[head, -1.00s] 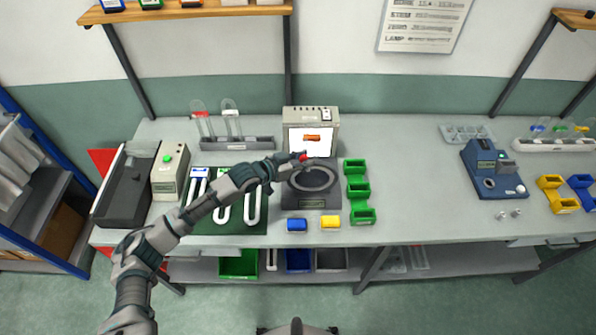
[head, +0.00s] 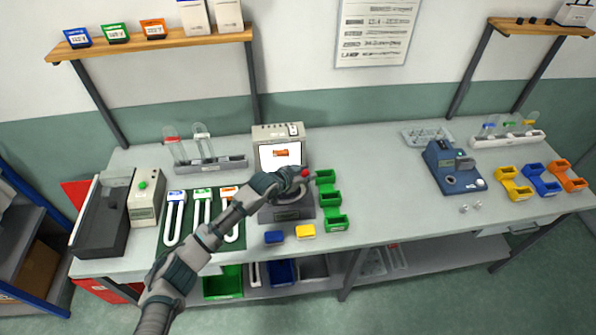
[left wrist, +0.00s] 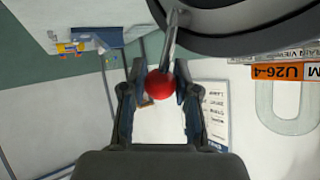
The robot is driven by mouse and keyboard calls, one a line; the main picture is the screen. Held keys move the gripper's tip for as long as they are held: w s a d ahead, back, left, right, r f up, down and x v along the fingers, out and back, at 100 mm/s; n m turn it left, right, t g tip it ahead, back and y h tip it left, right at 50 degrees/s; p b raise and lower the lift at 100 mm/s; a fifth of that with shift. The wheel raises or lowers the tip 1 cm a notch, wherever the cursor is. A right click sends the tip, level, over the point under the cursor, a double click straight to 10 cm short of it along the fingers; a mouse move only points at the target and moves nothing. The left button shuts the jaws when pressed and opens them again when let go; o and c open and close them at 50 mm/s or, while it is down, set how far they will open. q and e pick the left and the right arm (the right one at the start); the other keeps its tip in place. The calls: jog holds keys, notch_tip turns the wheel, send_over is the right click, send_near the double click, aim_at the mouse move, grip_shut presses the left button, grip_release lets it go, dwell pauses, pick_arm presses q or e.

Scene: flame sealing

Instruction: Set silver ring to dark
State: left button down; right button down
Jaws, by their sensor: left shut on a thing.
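My left gripper (head: 300,174) is at the right rear of a round dark plate with a ring-shaped rim (head: 283,194) on a dark base, and my arm crosses part of it. In the left wrist view my left gripper (left wrist: 158,90) has its fingers on either side of a red ball knob (left wrist: 160,84), shut on it. The knob is on the end of a silver lever (left wrist: 171,42) that runs up to the dark round rim (left wrist: 235,28). The knob also shows in the head view (head: 306,172). My right gripper is not in view.
A beige box with a lit screen (head: 280,155) stands behind the plate. U-shaped tubes lie on a green mat (head: 238,240) at left.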

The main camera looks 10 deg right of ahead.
pick_arm(q)
jog(key=shift+s+d+f+m+g+y, duration=0.1)
jog(key=shift+d+f+m+g+y, duration=0.2)
jog(key=shift+d+f+y, duration=0.6)
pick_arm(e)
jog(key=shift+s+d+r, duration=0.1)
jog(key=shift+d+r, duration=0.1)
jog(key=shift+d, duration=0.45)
pick_arm(q)
jog(key=shift+f, duration=0.15)
jog(key=c, duration=0.9)
grip_release()
jog(key=shift+d, duration=0.1)
jog(key=shift+o, duration=0.2)
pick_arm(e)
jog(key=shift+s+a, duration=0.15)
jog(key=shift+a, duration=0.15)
pick_arm(q)
jog(key=shift+r, duration=0.2)
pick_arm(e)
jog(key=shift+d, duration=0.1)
